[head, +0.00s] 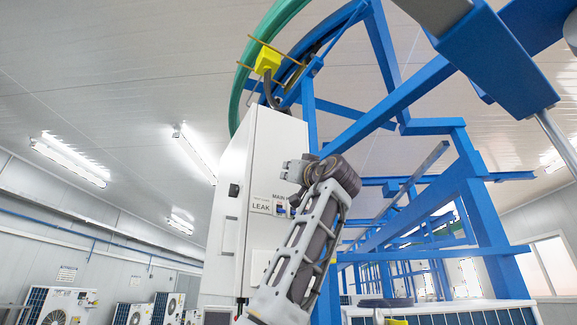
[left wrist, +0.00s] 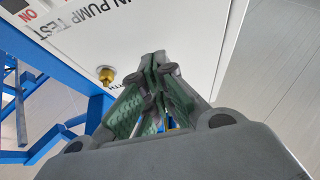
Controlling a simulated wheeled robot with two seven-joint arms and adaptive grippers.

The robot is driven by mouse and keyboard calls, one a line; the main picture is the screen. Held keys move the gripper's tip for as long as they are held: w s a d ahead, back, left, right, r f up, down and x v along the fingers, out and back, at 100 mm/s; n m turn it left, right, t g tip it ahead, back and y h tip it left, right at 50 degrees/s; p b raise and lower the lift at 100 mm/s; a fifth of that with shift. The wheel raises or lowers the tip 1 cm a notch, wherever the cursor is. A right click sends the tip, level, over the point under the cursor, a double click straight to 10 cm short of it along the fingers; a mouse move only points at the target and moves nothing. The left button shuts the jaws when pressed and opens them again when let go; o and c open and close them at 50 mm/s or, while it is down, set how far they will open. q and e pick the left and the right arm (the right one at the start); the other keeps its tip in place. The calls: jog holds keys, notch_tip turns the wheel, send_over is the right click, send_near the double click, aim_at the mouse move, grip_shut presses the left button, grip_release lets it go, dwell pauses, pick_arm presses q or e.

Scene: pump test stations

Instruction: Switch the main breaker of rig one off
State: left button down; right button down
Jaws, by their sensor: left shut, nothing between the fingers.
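The white cabinet (head: 268,150) stands left of the blue frame, with printed labels reading "LEAK" and "MAIN" on its face. Small controls (head: 281,209) show under the "MAIN" label, partly behind my arm; I cannot tell the breaker lever's position. My left gripper (head: 294,171) is in front of the cabinet face, above these labels. In the left wrist view the gripper (left wrist: 158,65) is shut and empty, over the cabinet face (left wrist: 140,45). My right gripper is not in view.
A brass fitting (left wrist: 105,75) sticks out of the cabinet face near the left fingers. Blue frame beams (head: 488,230) fill the right side. A green ring (head: 262,40) and a yellow block (head: 267,60) are above the cabinet. Fan units (head: 60,306) stand at lower left.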

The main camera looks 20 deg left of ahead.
pick_arm(q)
jog(key=shift+r, duration=1)
jog(key=shift+w, duration=0.1)
